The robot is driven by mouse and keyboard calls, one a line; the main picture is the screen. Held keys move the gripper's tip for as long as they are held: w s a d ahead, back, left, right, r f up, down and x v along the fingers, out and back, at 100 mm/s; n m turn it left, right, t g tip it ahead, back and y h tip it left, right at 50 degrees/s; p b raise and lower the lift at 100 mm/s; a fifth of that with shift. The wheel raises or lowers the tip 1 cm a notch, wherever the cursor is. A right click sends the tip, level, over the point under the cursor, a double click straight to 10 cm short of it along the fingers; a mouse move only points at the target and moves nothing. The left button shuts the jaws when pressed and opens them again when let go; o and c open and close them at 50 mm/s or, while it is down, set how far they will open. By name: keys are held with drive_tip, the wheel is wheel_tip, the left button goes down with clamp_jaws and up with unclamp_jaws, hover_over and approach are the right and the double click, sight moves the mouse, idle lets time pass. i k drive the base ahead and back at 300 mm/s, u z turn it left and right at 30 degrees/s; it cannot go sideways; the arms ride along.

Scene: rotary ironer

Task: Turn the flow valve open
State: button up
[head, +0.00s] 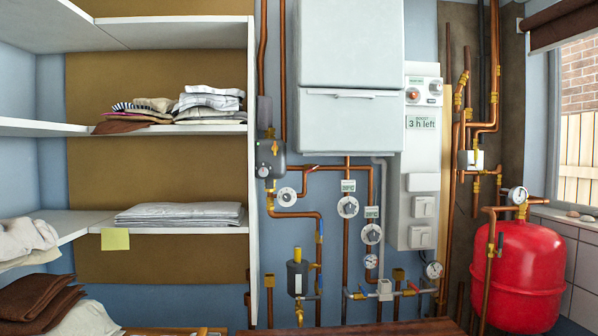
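Copper pipes with several round white fittings run down the wall below the white boiler. One round dial knob (347,207) sits on a pipe under a small label. A second round knob (371,234) sits lower right under another label. A third round knob (286,197) is at the left, below a dark grey pump unit. My gripper is not in view.
A white boiler (350,110) and a white control box (422,160) reading "3 h left" hang above. A red tank (520,275) stands at the right by the window. White shelves (190,128) with folded linen fill the left. A brown surface edge (300,327) crosses the bottom.

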sight(311, 168)
drive_tip(key=z, duration=0.05)
drive_tip(key=i, duration=1.15)
drive_tip(key=u, duration=0.45)
